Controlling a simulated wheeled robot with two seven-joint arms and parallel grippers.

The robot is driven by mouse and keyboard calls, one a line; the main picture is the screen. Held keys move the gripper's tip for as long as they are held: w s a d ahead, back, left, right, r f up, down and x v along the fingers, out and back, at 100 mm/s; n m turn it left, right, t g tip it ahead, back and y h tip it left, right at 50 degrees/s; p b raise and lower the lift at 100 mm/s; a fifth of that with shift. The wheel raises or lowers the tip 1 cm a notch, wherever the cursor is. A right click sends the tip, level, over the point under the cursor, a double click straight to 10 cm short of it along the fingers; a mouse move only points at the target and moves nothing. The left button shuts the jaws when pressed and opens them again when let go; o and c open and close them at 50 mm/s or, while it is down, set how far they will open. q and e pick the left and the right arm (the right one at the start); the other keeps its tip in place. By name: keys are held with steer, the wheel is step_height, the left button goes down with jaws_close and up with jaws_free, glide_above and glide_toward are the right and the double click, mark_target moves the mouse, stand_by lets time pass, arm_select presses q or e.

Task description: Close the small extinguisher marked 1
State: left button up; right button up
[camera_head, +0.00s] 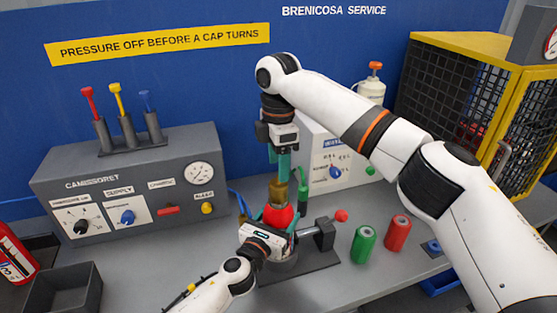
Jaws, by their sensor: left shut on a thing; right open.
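A small red extinguisher (278,217) stands upright in a dark holder on the bench, with a brass-coloured top part (279,192). Its number is not readable here. My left gripper (277,228) comes in low from the left and is shut on the red body. My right gripper (281,173) points straight down from above, directly over the brass part. It is open, with its teal fingers at the upper end of the brass. Whether they touch it I cannot tell. The lower body is hidden by my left gripper.
A grey control panel (130,185) with knobs and a gauge stands at left. A clamp (320,235) with a red knob sits right of the extinguisher. Green (363,245) and red (397,233) cylinders stand farther right. An empty dark bin (62,290) is front left; a yellow-framed cage (470,95) is back right.

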mark_target(278, 183)
steer(key=shift+f, duration=4.05)
steer(key=c, duration=1)
steer(key=m, duration=0.3)
steer(key=shift+m, duration=0.3)
steer(key=m, duration=0.8)
steer(key=shift+m, duration=0.3)
steer(key=m, duration=0.5)
steer(key=shift+m, duration=0.3)
steer(key=o, duration=1.2)
